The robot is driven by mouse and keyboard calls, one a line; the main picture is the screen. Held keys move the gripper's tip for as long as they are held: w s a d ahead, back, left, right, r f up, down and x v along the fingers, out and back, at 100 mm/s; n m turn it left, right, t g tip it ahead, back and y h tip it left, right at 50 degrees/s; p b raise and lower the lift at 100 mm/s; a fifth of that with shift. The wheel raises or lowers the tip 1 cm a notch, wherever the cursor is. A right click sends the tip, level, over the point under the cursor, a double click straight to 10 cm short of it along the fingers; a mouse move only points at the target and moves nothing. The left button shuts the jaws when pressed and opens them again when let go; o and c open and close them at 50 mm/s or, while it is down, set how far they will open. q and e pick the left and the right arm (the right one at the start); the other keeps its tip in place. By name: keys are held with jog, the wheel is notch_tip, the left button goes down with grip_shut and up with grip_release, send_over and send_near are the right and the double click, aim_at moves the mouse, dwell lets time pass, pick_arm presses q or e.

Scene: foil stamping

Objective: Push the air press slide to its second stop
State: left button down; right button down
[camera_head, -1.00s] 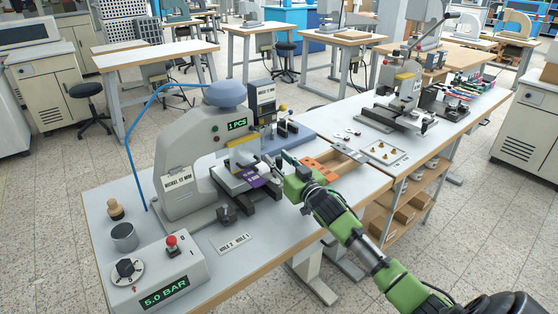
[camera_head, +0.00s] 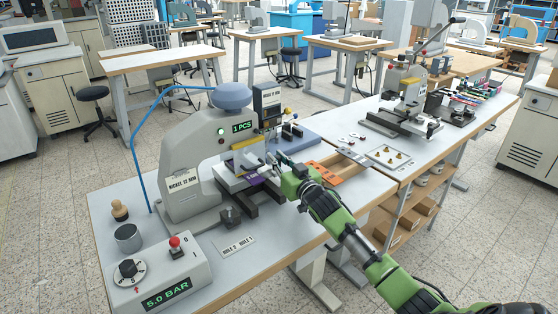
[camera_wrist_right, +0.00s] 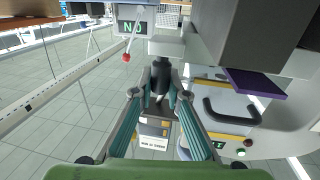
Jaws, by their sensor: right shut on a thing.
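The air press (camera_head: 185,165) is a grey C-shaped machine with a blue-grey dome and a green "1 PCS" display. Its slide (camera_head: 232,180), a pale plate on dark rails, lies under the press head. A purple piece (camera_head: 256,180) sits at the slide's outer end and shows in the wrist view (camera_wrist_right: 255,83). My right gripper (camera_head: 274,161) is at the slide's outer end, to the right of the press head. In the wrist view its fingers (camera_wrist_right: 160,92) are closed around a dark knob-like part (camera_wrist_right: 161,78). The fingers partly hide the slide's end. My left gripper is out of view.
A pressure box (camera_head: 160,278) reading "5.0 BAR" stands at the bench's front left, near a metal cup (camera_head: 128,238). A "HOLE 2 HOLE 1" plate (camera_head: 234,244) lies in front of the press. An orange strip (camera_head: 322,174) lies beyond my right gripper. The bench's front right is clear.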

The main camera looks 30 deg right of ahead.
jog(key=c, duration=2)
grip_release()
jog(key=shift+r, duration=0.2)
jog(key=shift+o, duration=0.2)
jog(key=shift+w+f, duration=0.15)
